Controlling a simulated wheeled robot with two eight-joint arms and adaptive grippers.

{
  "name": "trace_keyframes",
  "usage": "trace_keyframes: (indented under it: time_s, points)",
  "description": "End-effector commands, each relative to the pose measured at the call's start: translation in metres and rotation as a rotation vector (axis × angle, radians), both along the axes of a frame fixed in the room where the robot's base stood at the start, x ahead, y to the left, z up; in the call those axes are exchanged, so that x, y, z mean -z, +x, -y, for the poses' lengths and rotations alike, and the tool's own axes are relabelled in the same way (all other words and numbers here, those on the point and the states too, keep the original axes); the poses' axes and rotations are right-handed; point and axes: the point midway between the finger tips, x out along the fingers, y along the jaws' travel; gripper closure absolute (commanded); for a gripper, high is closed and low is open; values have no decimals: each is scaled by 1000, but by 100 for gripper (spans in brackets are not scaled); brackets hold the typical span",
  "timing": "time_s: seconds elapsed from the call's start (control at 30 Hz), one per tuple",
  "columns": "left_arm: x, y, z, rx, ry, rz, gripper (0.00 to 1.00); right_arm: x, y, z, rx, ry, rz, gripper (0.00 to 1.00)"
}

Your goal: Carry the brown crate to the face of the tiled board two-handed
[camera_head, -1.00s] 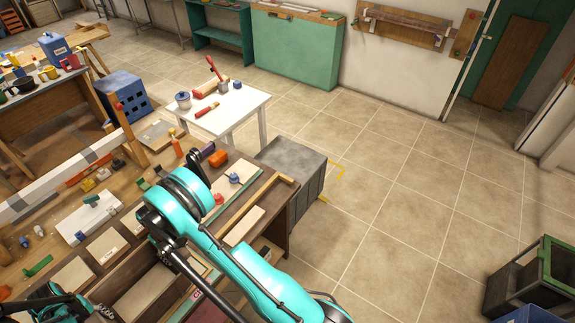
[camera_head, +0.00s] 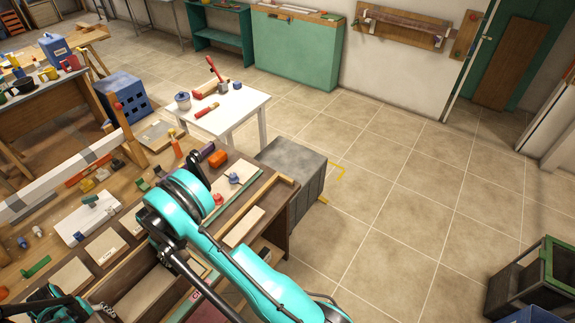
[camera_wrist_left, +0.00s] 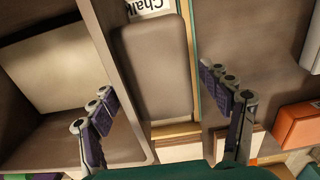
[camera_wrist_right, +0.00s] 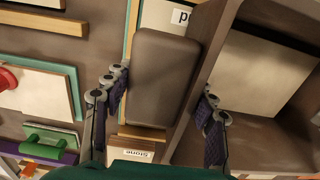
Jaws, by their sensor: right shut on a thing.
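A brown-grey block with rounded corners, which I take for the brown crate, shows in the left wrist view (camera_wrist_left: 155,75) and in the right wrist view (camera_wrist_right: 165,78). My right gripper (camera_wrist_right: 164,88) is shut on it, one finger on each long side. My left gripper (camera_wrist_left: 158,88) has its fingers apart on either side of it, with a gap at the right finger. In the head view my right arm hides the crate. Cream tiles (camera_head: 107,246) lie on the workbench; I cannot tell for sure which surface is the tiled board.
Brown partition walls (camera_wrist_left: 105,60) stand close beside the crate. A white table (camera_head: 245,103) and a grey cabinet (camera_head: 290,158) stand beyond. The tiled floor (camera_head: 400,190) at right is mostly clear.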

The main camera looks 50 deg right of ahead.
Motion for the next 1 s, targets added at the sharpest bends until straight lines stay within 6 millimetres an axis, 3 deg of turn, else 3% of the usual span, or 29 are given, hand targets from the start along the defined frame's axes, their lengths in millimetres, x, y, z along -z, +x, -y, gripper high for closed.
trace_keyframes:
  time_s: [0.17, 0.2, 0.3, 0.53, 0.57, 1.0]
  points:
    - [0, 0, 0, 0, -1, 0, 19, -1, 0, 0, -3, 0, 0, 100]
    - [1, 0, 0, 0, -1, 0, 19, 0, 0, 0, -3, 0, 0, 41]
    - [1, 0, 0, 0, -1, 0, 19, 0, 0, 0, -3, 0, 0, 19]
    - [1, 0, 1, 1, -1, 0, 19, 0, 0, 0, -3, 0, 1, 19]
    - [1, 0, 1, 1, -1, 0, 26, 0, 0, 0, -3, 0, 1, 19]
    - [0, 0, 1, 1, -1, 0, 26, 0, 0, 0, -2, 1, 1, 19]
